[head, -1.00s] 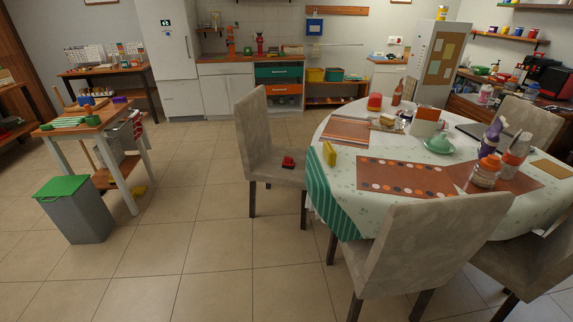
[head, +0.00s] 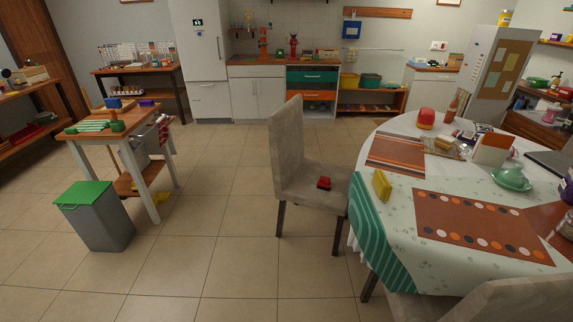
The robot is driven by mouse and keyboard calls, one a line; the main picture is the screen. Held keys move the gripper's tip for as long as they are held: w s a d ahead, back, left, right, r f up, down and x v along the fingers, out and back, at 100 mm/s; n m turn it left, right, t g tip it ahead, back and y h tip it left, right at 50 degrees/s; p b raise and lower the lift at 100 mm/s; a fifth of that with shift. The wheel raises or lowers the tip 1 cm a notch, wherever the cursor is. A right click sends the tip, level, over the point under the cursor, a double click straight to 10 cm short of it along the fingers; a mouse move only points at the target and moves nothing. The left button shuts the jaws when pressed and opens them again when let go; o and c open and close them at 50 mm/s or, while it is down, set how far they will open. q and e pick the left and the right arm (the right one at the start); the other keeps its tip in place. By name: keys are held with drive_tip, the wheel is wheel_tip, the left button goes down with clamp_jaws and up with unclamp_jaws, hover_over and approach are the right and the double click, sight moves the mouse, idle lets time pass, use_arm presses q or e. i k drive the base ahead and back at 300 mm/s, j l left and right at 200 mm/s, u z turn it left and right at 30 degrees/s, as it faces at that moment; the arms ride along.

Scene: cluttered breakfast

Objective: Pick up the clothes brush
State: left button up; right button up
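I cannot make out a clothes brush for certain at this size. A small red object with a dark lower part (head: 324,183) lies on the seat of the beige chair (head: 300,150) left of the dining table; it may be a brush, but I cannot tell. A yellow upright block (head: 381,185) stands near the left edge of the dining table (head: 465,268). Neither of my grippers is in view.
Another chair (head: 490,301) blocks the table's near side at lower right. The tiled floor (head: 220,240) between bin and chair is clear.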

sight(324, 184)
drive_tip(key=i+j+u, duration=0.1)
drive_tip(key=i, duration=0.75)
drive_tip(key=i+j+u, duration=0.1)
drive_tip(key=i, duration=0.8)
